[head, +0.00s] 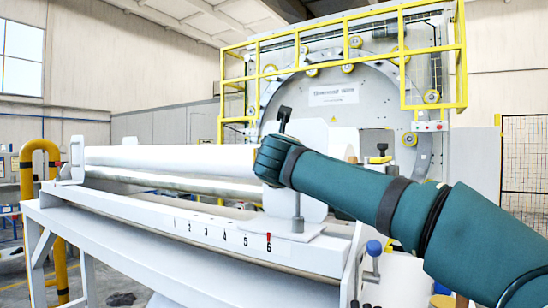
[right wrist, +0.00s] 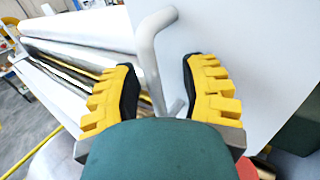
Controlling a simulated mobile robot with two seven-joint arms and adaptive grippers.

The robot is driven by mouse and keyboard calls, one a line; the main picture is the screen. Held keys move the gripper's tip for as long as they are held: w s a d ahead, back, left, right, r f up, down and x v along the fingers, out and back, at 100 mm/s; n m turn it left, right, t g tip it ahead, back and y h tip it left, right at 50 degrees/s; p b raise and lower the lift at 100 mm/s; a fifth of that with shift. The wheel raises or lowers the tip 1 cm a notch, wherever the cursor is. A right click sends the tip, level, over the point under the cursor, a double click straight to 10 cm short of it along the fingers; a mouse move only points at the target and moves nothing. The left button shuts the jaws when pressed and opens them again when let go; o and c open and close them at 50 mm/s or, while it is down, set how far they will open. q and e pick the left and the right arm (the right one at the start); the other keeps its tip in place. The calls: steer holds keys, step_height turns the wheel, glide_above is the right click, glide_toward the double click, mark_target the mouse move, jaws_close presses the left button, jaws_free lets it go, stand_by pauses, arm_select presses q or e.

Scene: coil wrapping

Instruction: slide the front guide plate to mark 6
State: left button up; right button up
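The front guide plate (head: 307,207) is a white upright plate on a flat base at the right end of the numbered rail (head: 215,229). A red mark shows at the base's front edge, just above the 6; I cannot tell whether it belongs to the plate. In the right wrist view the plate (right wrist: 235,45) carries a grey bent bar handle (right wrist: 150,60). My right gripper (right wrist: 160,68) is open, its yellow-and-black fingers on either side of the handle with gaps visible. In the head view my right arm hides part of the plate and the handle. My left gripper is not in view.
A white roll (head: 165,158) lies along the bench left of the plate, with a shiny roller (head: 170,181) below it. A wrapping machine with yellow railings (head: 345,40) stands behind. A blue-topped knob (head: 374,248) is near the bench's right end. A yellow post (head: 40,145) stands at left.

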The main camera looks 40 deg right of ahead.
steer(key=v, duration=1.2)
stand_by(0.4)
